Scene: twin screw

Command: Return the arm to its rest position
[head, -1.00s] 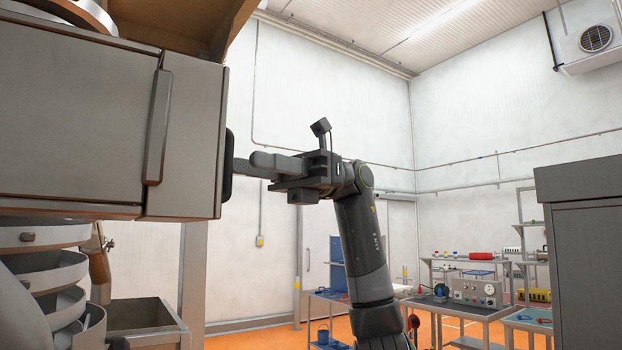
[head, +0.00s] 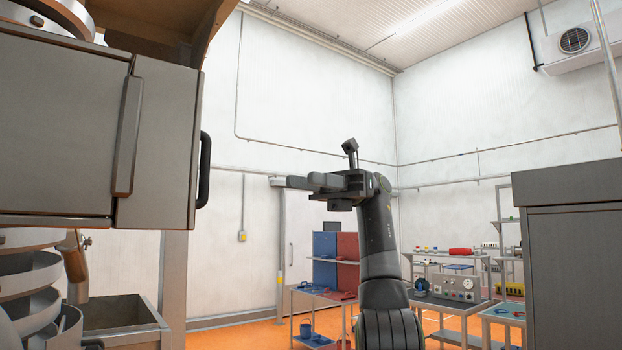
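My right gripper (head: 296,182) is raised in the middle of the head view, its fingers pointing left. Its arm comes up from the bottom of the view. The gripper is apart from the grey cabinet (head: 62,135) at the left, with clear space between the fingertips and the cabinet's dark side handle (head: 204,170). Nothing shows between the fingers. They are seen from the side, so their gap is hard to judge. My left gripper is not in view.
A grey metal cabinet (head: 570,270) stands close at the right edge. Workbenches with tools and a control box (head: 457,286) stand behind my arm. Metal spiral trays (head: 35,285) and an open bin (head: 120,312) are at lower left. Open air lies around the gripper.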

